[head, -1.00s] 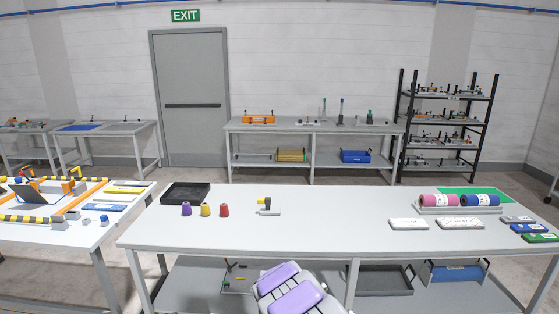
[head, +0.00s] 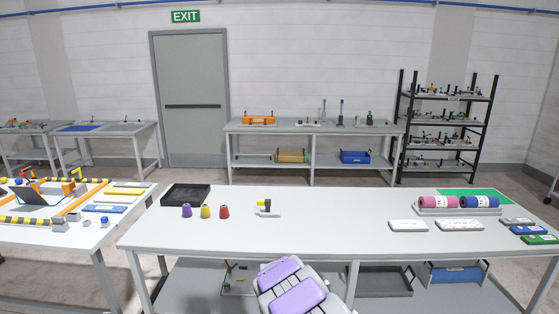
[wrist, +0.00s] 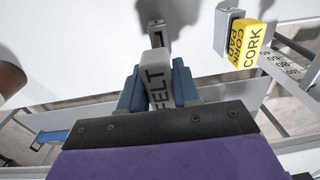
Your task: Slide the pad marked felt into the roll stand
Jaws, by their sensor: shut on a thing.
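In the wrist view my gripper (wrist: 157,88) is shut on the pale pad marked FELT (wrist: 157,62), with a blue-grey finger on each side. The lettering runs along the pad. The pad's far end points at a small grey upright part (wrist: 153,27); I cannot tell whether they touch. In the head view a long grey stand (head: 459,212) carries a pink roll and a blue roll at the bench's right; it looks like the roll stand. Its openings are too small to make out. My gripper and the pad cannot be picked out in the head view.
A yellow block marked CORK (wrist: 250,47) is at the wrist view's upper right, beside a numbered strip. On the bench (head: 330,225) are a black tray (head: 185,194), purple, yellow and red cones, and two white pads.

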